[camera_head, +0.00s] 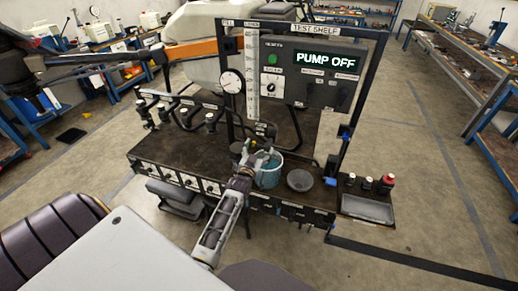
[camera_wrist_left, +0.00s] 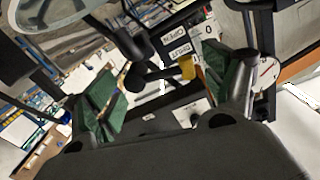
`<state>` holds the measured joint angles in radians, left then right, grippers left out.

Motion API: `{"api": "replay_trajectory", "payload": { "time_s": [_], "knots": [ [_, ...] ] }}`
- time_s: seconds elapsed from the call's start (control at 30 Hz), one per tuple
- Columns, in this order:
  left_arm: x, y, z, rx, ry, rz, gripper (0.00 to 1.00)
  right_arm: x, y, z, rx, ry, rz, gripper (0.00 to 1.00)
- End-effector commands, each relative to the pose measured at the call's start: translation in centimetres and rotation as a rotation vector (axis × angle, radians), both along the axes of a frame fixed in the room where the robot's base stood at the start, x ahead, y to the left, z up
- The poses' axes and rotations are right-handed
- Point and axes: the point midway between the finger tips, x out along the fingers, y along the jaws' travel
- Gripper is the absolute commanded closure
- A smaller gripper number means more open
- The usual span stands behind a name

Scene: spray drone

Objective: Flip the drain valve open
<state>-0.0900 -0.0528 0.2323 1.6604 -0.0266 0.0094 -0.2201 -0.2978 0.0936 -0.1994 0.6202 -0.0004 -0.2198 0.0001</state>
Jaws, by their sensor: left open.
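My left gripper (camera_head: 256,153) is at the front of the test bench, just above and beside a teal bucket (camera_head: 268,176). In the left wrist view its green-padded fingers (camera_wrist_left: 166,88) are apart, with nothing held. Ahead of them is a black pipe fitting with a small yellow part (camera_wrist_left: 187,68), which looks like the drain valve's handle, nearer the right-hand finger. A label plate (camera_wrist_left: 182,42) with the words OPEN and SHUT stands behind it. Whether a finger touches the handle is not clear. In the head view the gripper hides most of the valve. My right gripper is not in view.
The panel (camera_head: 310,75) reads PUMP OFF. A gauge (camera_head: 232,81) and a row of nozzles (camera_head: 185,108) stand left of the gripper. A grey bowl (camera_head: 300,180) and a tray (camera_head: 368,208) with small bottles lie to the right. The floor at right is clear.

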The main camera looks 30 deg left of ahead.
Motion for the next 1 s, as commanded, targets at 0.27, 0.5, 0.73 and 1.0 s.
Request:
{"api": "replay_trajectory", "payload": {
  "time_s": [0.27, 0.5, 0.73, 1.0],
  "knots": [
    [0.6, 0.2, 0.0, 0.0, 0.0, 0.0, 0.16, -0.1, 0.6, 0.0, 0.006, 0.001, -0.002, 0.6],
    [0.6, 0.2, 0.0, 0.0, 0.0, 0.0, 0.17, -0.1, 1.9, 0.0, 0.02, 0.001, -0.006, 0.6],
    [0.6, 0.2, 0.0, 0.0, 0.0, 0.001, 0.47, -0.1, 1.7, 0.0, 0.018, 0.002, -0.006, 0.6],
    [0.6, 0.3, 0.1, -0.033, -0.01, 0.002, 0.53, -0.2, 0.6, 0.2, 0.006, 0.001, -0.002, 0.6]
  ]
}}
